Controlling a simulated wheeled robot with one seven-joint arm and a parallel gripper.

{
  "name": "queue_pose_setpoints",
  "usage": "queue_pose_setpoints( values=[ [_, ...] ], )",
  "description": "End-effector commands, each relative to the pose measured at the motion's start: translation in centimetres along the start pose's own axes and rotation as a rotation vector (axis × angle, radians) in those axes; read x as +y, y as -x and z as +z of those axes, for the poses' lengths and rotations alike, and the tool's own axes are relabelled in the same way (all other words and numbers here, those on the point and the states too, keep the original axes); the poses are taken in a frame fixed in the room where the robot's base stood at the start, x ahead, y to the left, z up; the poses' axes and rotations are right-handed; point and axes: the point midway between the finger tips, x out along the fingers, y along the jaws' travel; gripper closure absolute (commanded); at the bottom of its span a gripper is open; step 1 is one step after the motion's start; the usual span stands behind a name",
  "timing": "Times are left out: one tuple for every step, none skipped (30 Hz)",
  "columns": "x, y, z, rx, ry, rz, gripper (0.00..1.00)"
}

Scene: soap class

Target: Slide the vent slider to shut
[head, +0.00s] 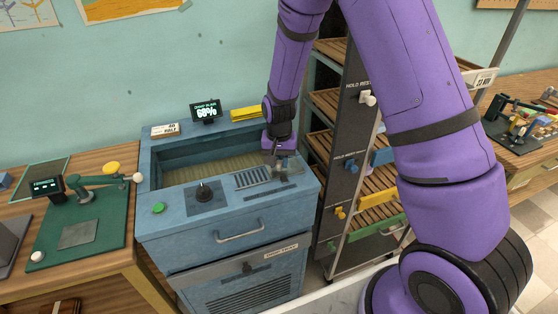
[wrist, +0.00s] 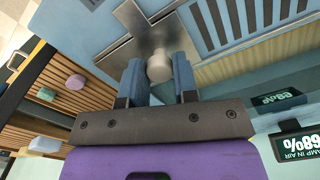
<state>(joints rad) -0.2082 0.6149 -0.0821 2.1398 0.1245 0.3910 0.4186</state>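The vent slider is a grey metal plate with a pale round knob (wrist: 160,66) on the blue cabinet's top. Beside it, the slotted vent grille shows in the head view (head: 253,178) and at the upper right of the wrist view (wrist: 250,14). Some slots show dark and uncovered. In the head view my gripper (head: 281,160) is at the right end of the grille and partly hides the slider.
A percentage display (head: 206,112) stands behind. A slatted rack (head: 345,165) stands close on the right.

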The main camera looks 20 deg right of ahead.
Motion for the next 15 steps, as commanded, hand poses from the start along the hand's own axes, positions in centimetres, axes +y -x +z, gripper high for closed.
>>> queue_pose_setpoints(
  values=[
    [0.0, 0.0, 0.0, 0.000, 0.000, 0.000, 0.84],
    [0.0, 0.0, 0.0, 0.000, 0.000, 0.000, 0.91],
    [0.0, 0.0, 0.0, 0.000, 0.000, 0.000, 1.00],
    [0.0, 0.0, 0.0, 0.000, 0.000, 0.000, 1.00],
    [0.0, 0.0, 0.0, 0.000, 0.000, 0.000, 1.00],
    [0.0, 0.0, 0.0, 0.000, 0.000, 0.000, 1.00],
    [-0.1, 0.0, 0.0, 0.000, 0.000, 0.000, 1.00],
    [-0.1, 0.0, 0.1, 0.000, 0.001, 0.000, 1.00],
    [-0.4, 0.0, 0.1, 0.000, 0.002, 0.000, 1.00],
    [-0.7, 0.0, 0.3, 0.000, 0.003, 0.000, 1.00],
    [-1.1, 0.0, 0.4, 0.000, 0.004, 0.000, 1.00],
    [-1.7, 0.0, 0.7, 0.000, 0.005, 0.000, 1.00],
    [-2.2, 0.0, 0.9, 0.000, 0.005, 0.000, 1.00],
    [-2.8, 0.0, 1.2, 0.000, 0.006, 0.000, 1.00],
    [-3.6, 0.0, 1.5, 0.000, 0.006, 0.000, 1.00]
  ],
)
